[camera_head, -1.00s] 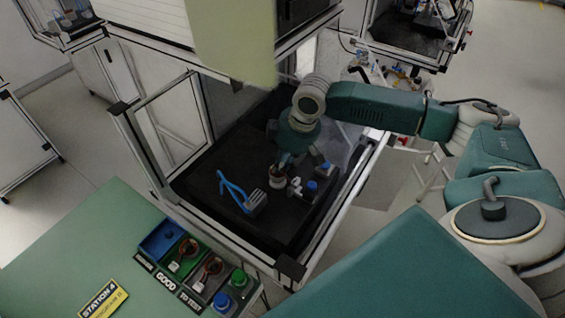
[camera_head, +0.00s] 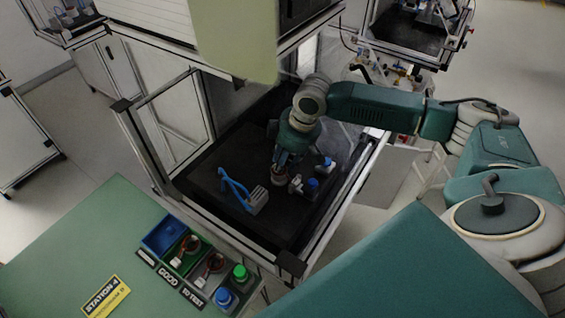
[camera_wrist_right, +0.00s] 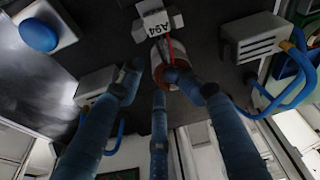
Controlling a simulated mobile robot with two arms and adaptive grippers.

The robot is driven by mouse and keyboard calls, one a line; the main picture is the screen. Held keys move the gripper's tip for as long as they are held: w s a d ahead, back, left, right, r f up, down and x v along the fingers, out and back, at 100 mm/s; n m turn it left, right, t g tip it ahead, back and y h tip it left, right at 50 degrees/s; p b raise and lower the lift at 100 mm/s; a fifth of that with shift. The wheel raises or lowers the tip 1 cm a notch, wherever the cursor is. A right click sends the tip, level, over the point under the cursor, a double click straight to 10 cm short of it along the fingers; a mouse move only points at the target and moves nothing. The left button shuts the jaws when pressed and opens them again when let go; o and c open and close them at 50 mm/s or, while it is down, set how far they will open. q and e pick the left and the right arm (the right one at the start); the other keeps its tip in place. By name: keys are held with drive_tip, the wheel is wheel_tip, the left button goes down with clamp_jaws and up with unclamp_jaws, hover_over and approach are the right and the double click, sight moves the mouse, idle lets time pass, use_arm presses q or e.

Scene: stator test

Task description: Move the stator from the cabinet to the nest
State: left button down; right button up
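The stator (camera_head: 279,181), a small ring-shaped part, sits upright on the dark floor of the cabinet (camera_head: 215,178). In the right wrist view the stator (camera_wrist_right: 158,62) shows its pale side, reddish ring and a white connector marked A94 (camera_wrist_right: 158,24). My right gripper (camera_head: 284,168) is just above and around it, pointing down. In the wrist view its blue fingers (camera_wrist_right: 160,92) are spread; the left finger is apart from the stator and the right one overlaps its edge, contact unclear. I cannot tell which fixture is the nest. My left gripper is not in view.
A grey block (camera_head: 257,201) with blue tubes stands left of the stator, and a blue-button box (camera_head: 313,187) right of it. Cabinet frame posts surround the opening. The green table (camera_head: 90,245) holds bins (camera_head: 163,237) with stator-like parts and blue and green buttons (camera_head: 239,271).

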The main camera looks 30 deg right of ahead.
drive_tip(key=a+v, duration=0.1)
drive_tip(key=v, duration=0.6)
drive_tip(key=shift+s+d+r, duration=0.15)
drive_tip(key=shift+d+r, duration=0.3)
drive_tip(key=shift+d, duration=0.1)
idle(0.3)
